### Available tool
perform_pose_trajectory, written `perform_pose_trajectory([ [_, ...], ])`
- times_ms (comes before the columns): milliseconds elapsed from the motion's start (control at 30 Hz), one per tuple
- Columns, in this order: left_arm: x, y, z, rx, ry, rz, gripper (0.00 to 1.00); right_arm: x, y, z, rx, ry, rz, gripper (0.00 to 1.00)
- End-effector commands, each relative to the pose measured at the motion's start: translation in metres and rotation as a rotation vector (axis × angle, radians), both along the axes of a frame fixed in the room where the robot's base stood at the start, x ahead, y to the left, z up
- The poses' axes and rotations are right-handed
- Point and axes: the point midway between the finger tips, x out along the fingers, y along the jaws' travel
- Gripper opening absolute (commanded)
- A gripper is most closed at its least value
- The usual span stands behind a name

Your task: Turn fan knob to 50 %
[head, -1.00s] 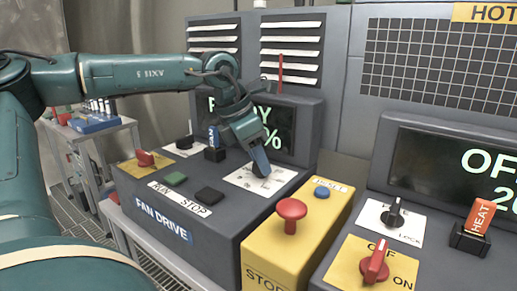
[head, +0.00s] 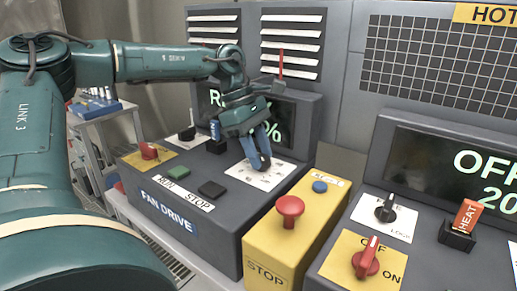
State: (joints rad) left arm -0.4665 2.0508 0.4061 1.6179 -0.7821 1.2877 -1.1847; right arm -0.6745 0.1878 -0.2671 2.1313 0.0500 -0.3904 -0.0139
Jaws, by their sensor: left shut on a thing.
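The fan drive console (head: 225,225) is a grey box at the middle left with a sloped top. Its white dial plate (head: 282,177) lies on the right part of that top. My left gripper (head: 257,164) reaches down onto the plate, its blue fingers closed around the dark fan knob (head: 265,161). The fingers hide most of the knob, and I cannot read its pointer. The fan display (head: 287,122) behind shows green letters and a % sign, but my gripper and wrist cover the number. My right gripper is not in view.
The console also has a red knob (head: 149,151), a green button (head: 178,171), a black button (head: 211,189) and a blue tag (head: 215,130). A yellow box (head: 270,240) with a red stop button (head: 290,209) stands close on the right. The heater console (head: 420,255) is further right.

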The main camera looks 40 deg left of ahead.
Motion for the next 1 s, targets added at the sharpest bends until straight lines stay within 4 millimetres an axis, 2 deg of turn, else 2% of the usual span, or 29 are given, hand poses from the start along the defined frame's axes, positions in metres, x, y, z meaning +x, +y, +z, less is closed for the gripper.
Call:
perform_pose_trajectory([
  [300, 0.0012, 0.0003, 0.0002, 0.003, -0.003, -0.104, 0.12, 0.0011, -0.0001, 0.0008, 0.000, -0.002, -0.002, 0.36],
  [800, 0.0009, 0.0002, 0.0001, 0.002, -0.001, -0.119, 0.12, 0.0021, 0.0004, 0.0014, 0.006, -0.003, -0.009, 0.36],
  [833, 0.0009, 0.0002, 0.0000, 0.002, -0.001, -0.119, 0.38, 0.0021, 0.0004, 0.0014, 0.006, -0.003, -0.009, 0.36],
  [1000, 0.0008, 0.0002, 0.0000, 0.002, -0.001, -0.118, 0.51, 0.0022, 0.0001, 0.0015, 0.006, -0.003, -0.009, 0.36],
])
